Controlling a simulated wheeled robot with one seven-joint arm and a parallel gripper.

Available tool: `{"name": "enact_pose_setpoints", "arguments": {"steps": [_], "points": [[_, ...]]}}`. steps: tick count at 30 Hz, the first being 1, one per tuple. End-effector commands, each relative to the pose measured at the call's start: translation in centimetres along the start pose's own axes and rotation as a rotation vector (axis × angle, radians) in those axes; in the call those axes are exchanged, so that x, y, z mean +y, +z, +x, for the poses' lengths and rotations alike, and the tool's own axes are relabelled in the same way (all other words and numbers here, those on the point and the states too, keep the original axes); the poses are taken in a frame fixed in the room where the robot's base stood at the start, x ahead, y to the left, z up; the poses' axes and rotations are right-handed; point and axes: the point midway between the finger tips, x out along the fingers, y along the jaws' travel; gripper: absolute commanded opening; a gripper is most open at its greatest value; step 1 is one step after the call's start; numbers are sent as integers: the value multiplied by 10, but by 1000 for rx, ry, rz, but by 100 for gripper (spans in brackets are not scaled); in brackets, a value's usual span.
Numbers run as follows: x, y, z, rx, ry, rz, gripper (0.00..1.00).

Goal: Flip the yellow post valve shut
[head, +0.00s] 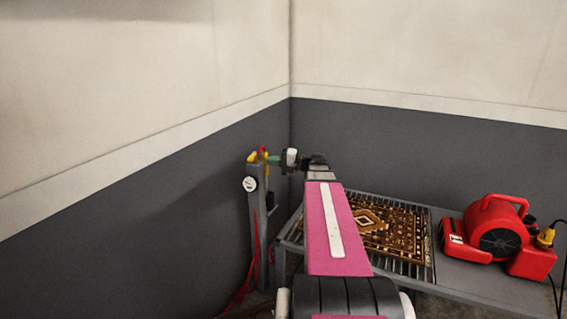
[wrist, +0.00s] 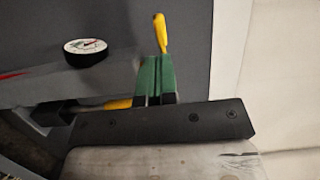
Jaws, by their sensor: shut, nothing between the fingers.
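The yellow valve lever (head: 252,157) is at the top of a grey post (head: 257,212) by the left wall in the head view. In the wrist view a yellow lever piece (wrist: 161,33) sticks up just past my fingertips, with its lower part hidden behind them. Another yellow piece (wrist: 117,104) shows left of my fingers. My gripper (head: 272,160), with green fingers, is at the post top from the right; it also shows in the wrist view (wrist: 156,62). It is shut and empty. I cannot tell whether the fingers touch the lever.
A round dial gauge (head: 250,184) is on the post, and a red hose (head: 252,270) hangs beside it. A grey slatted bench (head: 440,287) to the right carries a patterned rug (head: 390,228) and a red blower (head: 497,228). Dark-grey and cream walls meet behind the post.

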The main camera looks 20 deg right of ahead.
Motion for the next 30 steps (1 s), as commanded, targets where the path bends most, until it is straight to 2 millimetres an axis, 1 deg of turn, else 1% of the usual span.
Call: {"name": "enact_pose_setpoints", "arguments": {"steps": [1, 3, 9, 15, 26, 30], "points": [[0, 0, 10, -1, 0, 0, 0], [0, 0, 21, -2, 0, 0, 0], [0, 0, 44, -1, 0, 0, 0], [0, 0, 52, 1, 1, 0, 0], [0, 1, 54, 2, 1, 0, 0], [0, 8, 67, 18, 1, 0, 0]]}}
